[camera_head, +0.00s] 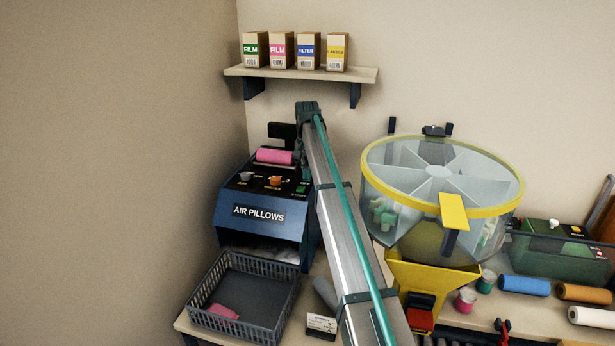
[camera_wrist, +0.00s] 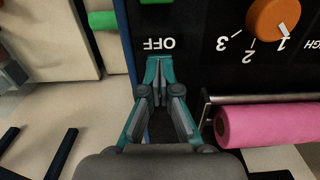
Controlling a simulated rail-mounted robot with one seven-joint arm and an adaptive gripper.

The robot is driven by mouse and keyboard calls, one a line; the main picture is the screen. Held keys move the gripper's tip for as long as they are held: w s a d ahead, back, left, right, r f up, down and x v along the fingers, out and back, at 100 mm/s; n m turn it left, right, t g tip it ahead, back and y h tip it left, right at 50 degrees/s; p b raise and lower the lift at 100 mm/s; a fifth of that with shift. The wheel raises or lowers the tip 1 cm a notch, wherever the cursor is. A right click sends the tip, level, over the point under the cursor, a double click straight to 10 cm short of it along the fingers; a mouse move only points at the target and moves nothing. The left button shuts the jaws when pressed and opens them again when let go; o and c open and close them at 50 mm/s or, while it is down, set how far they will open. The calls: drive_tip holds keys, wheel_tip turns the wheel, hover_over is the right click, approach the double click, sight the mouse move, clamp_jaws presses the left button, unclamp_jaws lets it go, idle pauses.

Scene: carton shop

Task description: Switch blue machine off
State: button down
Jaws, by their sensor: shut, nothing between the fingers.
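The blue machine (camera_head: 235,215) marked AIR PILLOWS stands at the back left in the head view, its sloped black panel (camera_wrist: 205,70) facing up. A green switch (camera_head: 300,189) sits at the panel's right edge; its edge (camera_wrist: 155,1) shows at the top of the wrist view. The word OFF is printed beside it. My gripper (camera_wrist: 160,72) is shut and empty, its tips over the panel just by the OFF lettering. Whether the tips touch the panel cannot be told. An orange knob (camera_wrist: 272,18) points near 1. The switch's position is unclear.
A pink roll (camera_head: 273,156) lies at the machine's top. A grey basket (camera_head: 273,322) stands in front with a pink piece inside. Right of my arm is a clear drum with a yellow rim (camera_head: 378,192). A shelf (camera_head: 300,73) with several boxes hangs above.

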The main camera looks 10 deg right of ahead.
drive_tip(key=shift+r+p, duration=1.5)
drive_tip(key=shift+r, duration=1.9)
